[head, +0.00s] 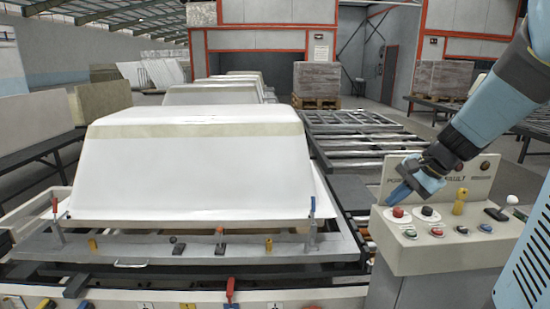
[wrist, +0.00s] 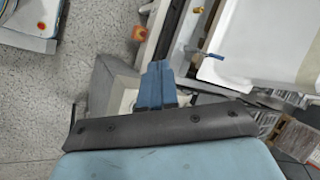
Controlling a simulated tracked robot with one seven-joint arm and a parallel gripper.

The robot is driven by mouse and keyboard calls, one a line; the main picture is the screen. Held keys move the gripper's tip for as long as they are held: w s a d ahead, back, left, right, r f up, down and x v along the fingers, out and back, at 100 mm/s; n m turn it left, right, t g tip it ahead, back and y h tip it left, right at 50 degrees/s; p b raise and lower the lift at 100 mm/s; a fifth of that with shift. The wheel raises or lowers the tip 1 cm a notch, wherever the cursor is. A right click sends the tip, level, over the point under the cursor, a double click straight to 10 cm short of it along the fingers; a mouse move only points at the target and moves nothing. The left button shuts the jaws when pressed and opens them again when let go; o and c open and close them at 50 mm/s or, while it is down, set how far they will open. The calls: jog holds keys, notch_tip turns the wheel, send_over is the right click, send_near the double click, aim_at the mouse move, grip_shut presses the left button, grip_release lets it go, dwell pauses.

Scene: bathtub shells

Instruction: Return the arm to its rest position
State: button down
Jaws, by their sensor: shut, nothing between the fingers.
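My gripper (head: 399,193) is at the end of my blue arm, which reaches in from the right in the head view. Its blue fingers are together and empty. They point down and left, in front of the control panel's upright back plate as seen in the head view. In the wrist view my gripper (wrist: 156,66) shows as two blue fingers side by side, with nothing between them. Part of the panel's lettering is hidden behind the gripper. I cannot tell whether the fingertips touch the panel.
The control console (head: 437,258) carries a red button (head: 398,212), a black button, a yellow key-like knob (head: 460,201) and a joystick (head: 503,209). A white bathtub shell (head: 197,170) sits on the frame to the left. A roller conveyor (head: 365,145) runs behind. Grey floor (wrist: 50,100) is clear.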

jog(key=s+a+r+n+h, duration=0.2)
jog(key=s+n, duration=0.3)
jog(key=s, duration=0.3)
jog(key=s+a+r+n+t+h, duration=0.1)
jog(key=s+a+r+n+h, duration=0.2)
jog(key=s, duration=0.5)
jog(key=shift+s+a+r+n, duration=0.2)
jog(key=shift+a+r+n, duration=0.45)
jog(key=shift+n, duration=0.55)
dwell(5.0)
